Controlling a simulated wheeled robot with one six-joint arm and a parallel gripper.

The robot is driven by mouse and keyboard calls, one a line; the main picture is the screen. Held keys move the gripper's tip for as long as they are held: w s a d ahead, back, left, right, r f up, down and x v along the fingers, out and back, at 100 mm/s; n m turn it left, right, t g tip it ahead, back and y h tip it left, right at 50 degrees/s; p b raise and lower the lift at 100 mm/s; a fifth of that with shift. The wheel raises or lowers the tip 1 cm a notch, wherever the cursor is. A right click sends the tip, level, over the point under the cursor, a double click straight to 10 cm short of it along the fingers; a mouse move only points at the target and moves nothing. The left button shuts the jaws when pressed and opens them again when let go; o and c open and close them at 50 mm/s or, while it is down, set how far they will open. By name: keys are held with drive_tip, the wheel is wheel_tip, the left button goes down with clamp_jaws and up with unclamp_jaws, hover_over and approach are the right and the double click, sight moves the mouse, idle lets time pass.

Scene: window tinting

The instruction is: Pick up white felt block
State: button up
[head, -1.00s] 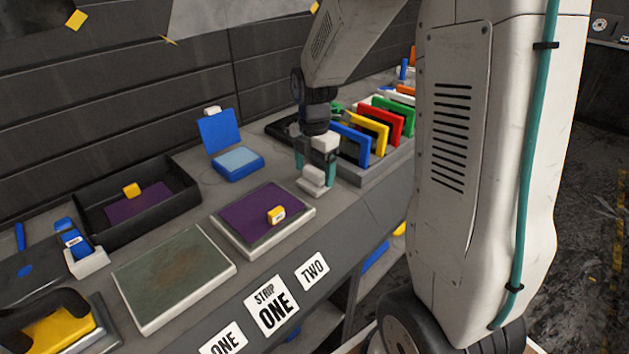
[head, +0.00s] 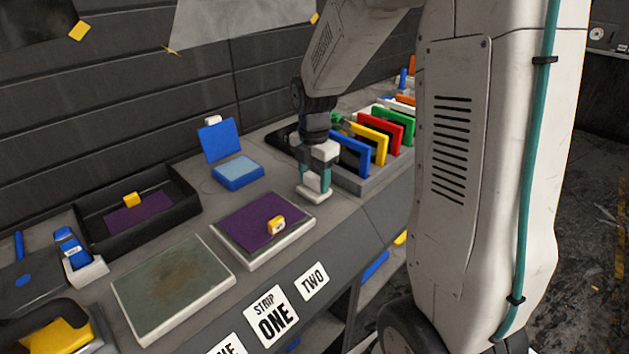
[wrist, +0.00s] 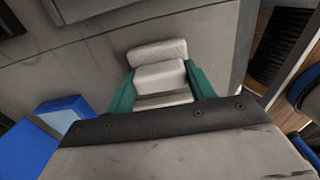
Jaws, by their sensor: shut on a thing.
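The white felt block (wrist: 160,75) is between the green fingers of my gripper (wrist: 162,88) in the wrist view, with both fingers against its sides. In the head view my gripper (head: 314,181) points down over the bench, shut on the block, and the white block (head: 313,195) shows at its fingertips. A wider white piece (wrist: 157,52) lies under or just beyond the block in the wrist view. I cannot tell whether the block is clear of what is below it.
Right of my gripper stands a grey rack (head: 367,182) of coloured frames. A blue open pad case (head: 238,172) is to the left. A purple sheet on a pale board (head: 295,235) carries a yellow block (head: 276,225). A black tray (head: 95,245) sits further left.

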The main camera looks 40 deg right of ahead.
sight(314, 179)
drive_tip(key=r, duration=0.2)
drive_tip(key=s+r, duration=0.1)
drive_tip(key=shift+a, duration=0.3)
drive_tip(key=s+a+r, duration=0.1)
drive_tip(key=s+a, duration=0.7)
drive_tip(key=s, duration=0.4)
drive_tip(key=shift+s+a, duration=0.15)
drive_tip(key=shift+s, duration=0.05)
drive_tip(key=shift+r, duration=0.1)
